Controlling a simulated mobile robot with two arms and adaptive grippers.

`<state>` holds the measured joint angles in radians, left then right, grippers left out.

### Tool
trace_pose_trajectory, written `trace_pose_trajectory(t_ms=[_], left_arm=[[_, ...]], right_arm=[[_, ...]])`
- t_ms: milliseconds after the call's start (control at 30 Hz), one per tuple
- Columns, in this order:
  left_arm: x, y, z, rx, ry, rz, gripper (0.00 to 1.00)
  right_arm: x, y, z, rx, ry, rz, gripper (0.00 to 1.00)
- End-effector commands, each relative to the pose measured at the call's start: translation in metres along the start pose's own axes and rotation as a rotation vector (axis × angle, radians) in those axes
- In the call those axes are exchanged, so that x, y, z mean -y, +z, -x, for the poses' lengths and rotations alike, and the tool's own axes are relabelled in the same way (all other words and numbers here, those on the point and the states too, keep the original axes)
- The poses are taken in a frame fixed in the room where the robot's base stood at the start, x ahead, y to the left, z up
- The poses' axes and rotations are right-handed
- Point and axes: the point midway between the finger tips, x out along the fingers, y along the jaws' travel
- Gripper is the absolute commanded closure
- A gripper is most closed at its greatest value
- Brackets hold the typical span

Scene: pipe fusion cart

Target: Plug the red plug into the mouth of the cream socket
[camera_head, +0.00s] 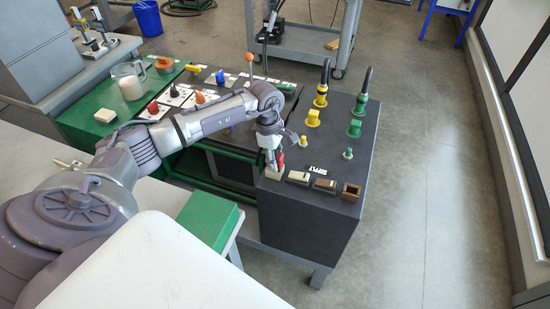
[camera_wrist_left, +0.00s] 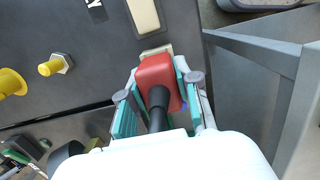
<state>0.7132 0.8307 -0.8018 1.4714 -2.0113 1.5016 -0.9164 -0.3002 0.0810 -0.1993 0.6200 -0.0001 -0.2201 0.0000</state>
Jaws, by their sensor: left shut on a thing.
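My left gripper (camera_head: 272,156) is over the front left corner of the dark cabinet top. In the left wrist view its fingers (camera_wrist_left: 160,92) are shut on the red plug (camera_wrist_left: 154,70), with a black cable running back from it. The red plug also shows as a small red patch in the head view (camera_head: 280,160). The cream socket (camera_head: 275,174) is right below the plug; in the left wrist view only a cream edge (camera_wrist_left: 157,50) shows past the plug. The plug hides the mouth, so I cannot tell whether the plug is in it. My right gripper is not in view.
A cream block (camera_head: 298,177), a brown block (camera_head: 324,184) and an open brown socket (camera_head: 351,191) stand in a row to the right. Yellow and green connectors (camera_head: 312,118) stand farther back on the cabinet. A glass jug (camera_head: 130,82) stands on the green bench.

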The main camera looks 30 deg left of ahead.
Motion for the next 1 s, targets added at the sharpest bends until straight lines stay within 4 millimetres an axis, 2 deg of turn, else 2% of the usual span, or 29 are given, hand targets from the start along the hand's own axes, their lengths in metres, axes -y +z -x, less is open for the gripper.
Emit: trace_pose_trajectory(t_ms=[100,133,300,667,767,1000], left_arm=[[0.000,-0.001,-0.004,0.000,0.000,0.000,1.00],[0.000,-0.001,-0.004,0.000,0.000,0.000,0.66],[0.000,0.000,-0.003,0.000,0.001,0.000,0.38],[-0.001,-0.001,0.001,0.000,0.001,0.000,0.38],[-0.001,-0.001,0.013,0.000,0.003,0.001,0.38],[-0.001,0.000,0.063,0.001,0.006,0.000,0.38]], right_arm=[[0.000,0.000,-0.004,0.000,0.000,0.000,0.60],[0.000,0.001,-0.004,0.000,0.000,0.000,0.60],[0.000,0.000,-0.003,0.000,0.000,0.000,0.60],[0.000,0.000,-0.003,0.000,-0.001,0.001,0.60],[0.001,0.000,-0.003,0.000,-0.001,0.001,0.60],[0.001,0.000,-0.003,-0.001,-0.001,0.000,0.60]])
